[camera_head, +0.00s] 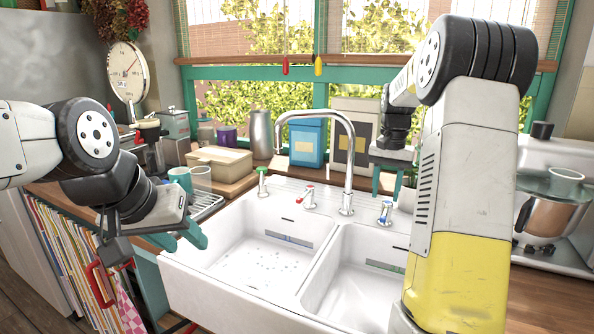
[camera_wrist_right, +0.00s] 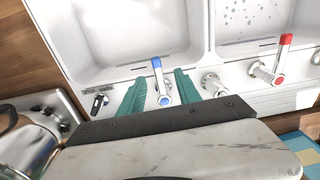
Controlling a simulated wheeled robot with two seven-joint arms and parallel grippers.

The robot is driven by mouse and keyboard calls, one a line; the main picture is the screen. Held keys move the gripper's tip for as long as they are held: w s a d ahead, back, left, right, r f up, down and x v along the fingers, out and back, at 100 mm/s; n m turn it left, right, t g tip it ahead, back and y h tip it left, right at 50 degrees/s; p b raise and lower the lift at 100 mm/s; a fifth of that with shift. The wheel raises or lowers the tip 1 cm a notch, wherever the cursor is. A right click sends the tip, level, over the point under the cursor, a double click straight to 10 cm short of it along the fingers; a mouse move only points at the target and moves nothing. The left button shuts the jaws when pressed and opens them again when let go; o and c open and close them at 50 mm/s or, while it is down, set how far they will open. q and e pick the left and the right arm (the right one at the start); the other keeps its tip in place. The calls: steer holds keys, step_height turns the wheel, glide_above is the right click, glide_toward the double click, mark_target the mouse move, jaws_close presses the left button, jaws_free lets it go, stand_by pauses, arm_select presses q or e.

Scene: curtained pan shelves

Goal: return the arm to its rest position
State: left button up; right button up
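My right gripper (camera_head: 387,190) hangs above the back right of the sink, pointing down. Its teal fingers are apart and empty. In the right wrist view the blue-handled tap (camera_wrist_right: 160,82) appears between the fingers; in the head view this tap (camera_head: 385,212) stands just below the fingertips. My right arm (camera_head: 468,170) is raised and bent, covering part of the right basin. My left gripper (camera_head: 188,240) is at the sink's front left corner, its teal fingers apart with nothing between them.
The white double sink (camera_head: 235,303) has a tall curved faucet (camera_head: 346,160), a red-handled tap (camera_head: 309,197) and a green-handled tap (camera_head: 262,182). Boxes and jars line the sill. A metal pot (camera_head: 550,215) stands at right.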

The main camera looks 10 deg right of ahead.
steer(key=s+a+r+n+t, duration=0.2)
steer(key=s+a+r, duration=0.4)
steer(key=s, duration=0.1)
steer(key=s+a+n+t+y, duration=0.1)
steer(key=s+a+n+t, duration=0.1)
steer(key=s+a, duration=0.3)
steer(key=s+a+n+t+y, duration=0.1)
steer(key=s+a, duration=0.5)
steer(key=s, duration=0.8)
steer(key=shift+a+f+n+t, duration=0.2)
steer(key=shift+n+t, duration=0.3)
steer(key=shift+n, duration=0.2)
